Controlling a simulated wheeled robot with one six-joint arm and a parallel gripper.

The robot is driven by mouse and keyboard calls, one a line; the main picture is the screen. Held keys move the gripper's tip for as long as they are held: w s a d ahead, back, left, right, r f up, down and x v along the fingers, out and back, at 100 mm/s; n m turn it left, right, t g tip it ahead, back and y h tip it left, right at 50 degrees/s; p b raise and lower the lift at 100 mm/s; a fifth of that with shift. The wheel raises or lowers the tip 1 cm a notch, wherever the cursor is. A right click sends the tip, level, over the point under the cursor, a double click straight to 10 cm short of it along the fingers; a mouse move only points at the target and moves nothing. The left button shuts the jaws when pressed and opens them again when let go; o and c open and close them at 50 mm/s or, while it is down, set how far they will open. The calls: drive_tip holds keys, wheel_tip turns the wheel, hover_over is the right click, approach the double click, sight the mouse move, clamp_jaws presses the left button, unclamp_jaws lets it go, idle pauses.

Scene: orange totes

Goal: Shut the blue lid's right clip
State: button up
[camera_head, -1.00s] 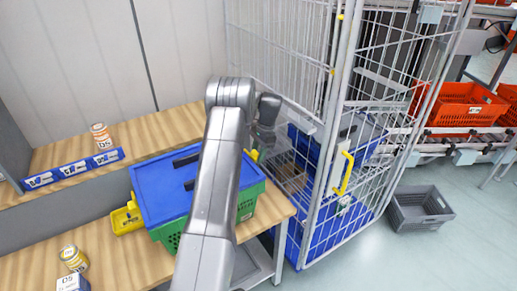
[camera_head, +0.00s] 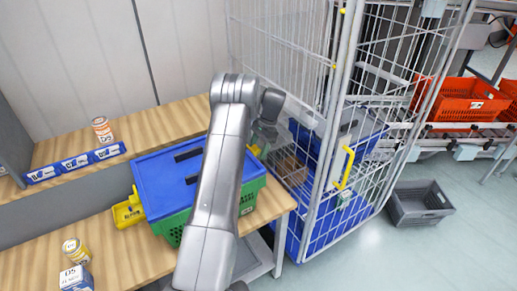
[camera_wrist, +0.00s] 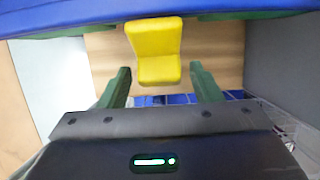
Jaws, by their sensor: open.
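A blue lid (camera_head: 165,185) with black handles lies on a green crate (camera_head: 171,228) on the wooden table. The yellow right clip (camera_head: 256,150) shows as a small patch at the crate's right side, beside my gripper (camera_head: 264,137). In the wrist view the clip (camera_wrist: 157,52) juts out below the blue lid's edge (camera_wrist: 70,18). My gripper (camera_wrist: 162,78) is open, with one green finger on each side of the clip's lower end and gaps between. My arm hides part of the lid and crate in the head view.
A wire roll cage (camera_head: 330,150) with blue crates stands close on the right of my gripper. Cans and blue-and-white boxes (camera_head: 75,162) are on the left. A grey crate (camera_head: 418,203) lies on the floor.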

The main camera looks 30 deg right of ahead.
wheel_tip(320, 180, up, 10)
drive_tip(key=shift+b, duration=1.25)
